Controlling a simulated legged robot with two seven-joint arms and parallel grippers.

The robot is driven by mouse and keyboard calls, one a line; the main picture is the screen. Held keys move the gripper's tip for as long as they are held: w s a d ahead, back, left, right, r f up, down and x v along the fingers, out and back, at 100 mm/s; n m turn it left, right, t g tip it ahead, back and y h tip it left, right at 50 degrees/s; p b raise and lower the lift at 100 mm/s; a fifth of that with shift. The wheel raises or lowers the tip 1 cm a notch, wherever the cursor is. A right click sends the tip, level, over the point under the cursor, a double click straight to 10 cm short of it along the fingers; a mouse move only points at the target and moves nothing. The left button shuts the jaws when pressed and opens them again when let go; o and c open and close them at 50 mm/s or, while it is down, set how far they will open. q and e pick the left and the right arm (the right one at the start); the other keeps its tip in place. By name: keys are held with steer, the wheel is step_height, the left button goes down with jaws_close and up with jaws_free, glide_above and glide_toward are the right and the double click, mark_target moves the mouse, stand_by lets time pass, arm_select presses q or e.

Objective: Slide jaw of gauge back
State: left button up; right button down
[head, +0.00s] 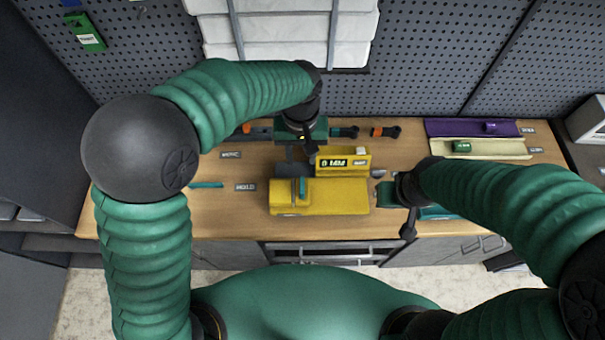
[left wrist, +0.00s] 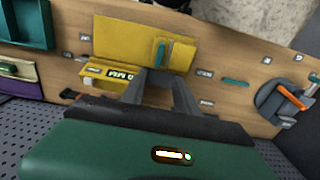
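A yellow box-shaped gauge (head: 330,167) with a dark readout marked in MM stands mid-bench. It also shows in the left wrist view (left wrist: 98,76). A pale block (head: 362,151) sits at its right end; I cannot tell if this is the jaw. In front lies a yellow block (head: 340,197) with a teal piece (head: 301,189) on it; the block also shows in the left wrist view (left wrist: 125,42). My left gripper (left wrist: 160,76) is open and empty, its fingers beside the gauge. My right gripper (head: 383,192) is by the yellow block's right edge; its fingers are unclear.
A purple rail (head: 455,127) and a cream rail (head: 505,148) with small sliders lie at the back right. A teal bar (head: 206,185) lies at the left. Orange-and-black tools (head: 386,132) lie along the back. Pegboard stands behind the bench.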

arm_select(q)
steer(key=p, duration=0.1)
glide_above(303, 185)
step_height(303, 185, down, 5)
step_height(303, 185, down, 11)
steer(key=p, duration=0.3)
steer(key=shift+a, duration=0.1)
steer(key=shift+f, duration=0.3)
steer(key=shift+c, duration=0.2)
steer(key=c, duration=0.7)
jaws_close()
